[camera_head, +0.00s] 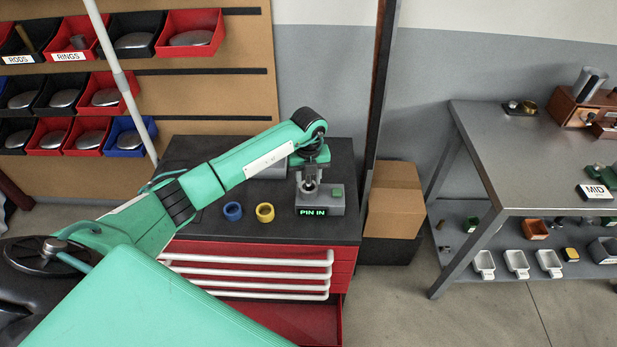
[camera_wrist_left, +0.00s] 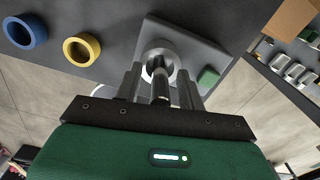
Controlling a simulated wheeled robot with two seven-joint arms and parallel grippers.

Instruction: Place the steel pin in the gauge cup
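The gauge block (camera_head: 335,202) stands on the dark top of the red cabinet. Its display reads "PIN IN", and a green button is on its right side. In the left wrist view the pale round gauge cup (camera_wrist_left: 158,46) lies straight ahead of the fingers. The steel pin (camera_wrist_left: 160,88) points into the cup; its far end is hidden inside the rim. My left gripper (camera_head: 309,178) is above the gauge. In the wrist view its fingers (camera_wrist_left: 160,72) stand apart on either side of the pin, with a gap on each side. My right gripper is not in view.
A blue ring (camera_head: 232,211) and a yellow ring (camera_head: 265,213) lie on the cabinet top (camera_head: 215,234) left of the gauge. A dark post (camera_head: 376,90) and a cardboard box (camera_head: 395,205) are to the right. A grey bench (camera_head: 500,160) stands further right. Parts bins hang behind.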

